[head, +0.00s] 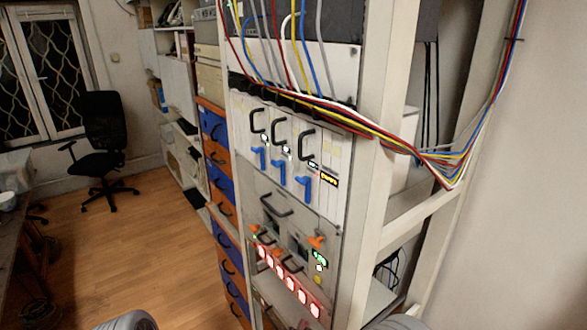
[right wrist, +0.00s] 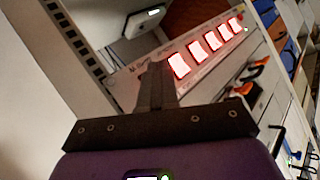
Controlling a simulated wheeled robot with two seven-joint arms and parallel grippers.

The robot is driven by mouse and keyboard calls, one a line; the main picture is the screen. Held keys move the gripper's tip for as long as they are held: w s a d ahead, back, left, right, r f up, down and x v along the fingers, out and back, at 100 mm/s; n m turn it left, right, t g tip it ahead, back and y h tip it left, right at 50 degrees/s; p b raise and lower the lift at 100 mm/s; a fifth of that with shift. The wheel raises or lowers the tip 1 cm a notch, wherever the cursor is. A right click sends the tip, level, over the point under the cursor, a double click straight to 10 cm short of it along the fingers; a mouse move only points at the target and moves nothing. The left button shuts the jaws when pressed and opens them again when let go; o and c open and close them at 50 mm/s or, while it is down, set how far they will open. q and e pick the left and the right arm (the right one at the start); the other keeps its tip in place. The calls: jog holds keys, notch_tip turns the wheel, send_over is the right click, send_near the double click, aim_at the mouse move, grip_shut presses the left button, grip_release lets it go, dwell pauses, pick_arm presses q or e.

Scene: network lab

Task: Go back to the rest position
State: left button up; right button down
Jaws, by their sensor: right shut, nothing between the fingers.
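My right gripper (right wrist: 156,76) shows in the right wrist view with its fingers closed together and nothing between them. Its fingertips appear in front of the rack panel, just left of a row of red lit switches (right wrist: 197,52); I cannot tell whether they touch it. In the head view the equipment rack (head: 375,150) stands in the middle, and the same red switches (head: 290,283) glow low on its front. Grey rounded parts of my own body show at the bottom edge of the head view. No gripper fingers are clear there, and my left gripper is not seen.
Colored cables (head: 440,170) hang across the rack's front and right side. Black handles (head: 280,128), blue levers (head: 281,172) and orange knobs (head: 317,241) stick out from its panels. Open wooden floor (head: 150,235) lies to the left, with a black office chair (head: 103,140) farther back.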

jog(key=s+d+f+n+g+b, duration=0.1)
jog(key=s+d+f+g, duration=0.1)
jog(key=f, duration=0.4)
jog(key=s+d+f+g, duration=0.1)
jog(key=d+f+g, duration=0.1)
jog(key=f, duration=0.4)
jog(key=s+d+f+n+g+y+b, duration=0.2)
jog(key=s+f+g+y, duration=0.3)
jog(key=s+f, duration=1.1)
jog(key=s+d+g, duration=0.1)
jog(key=s+g, duration=0.2)
jog(key=shift+n, duration=0.4)
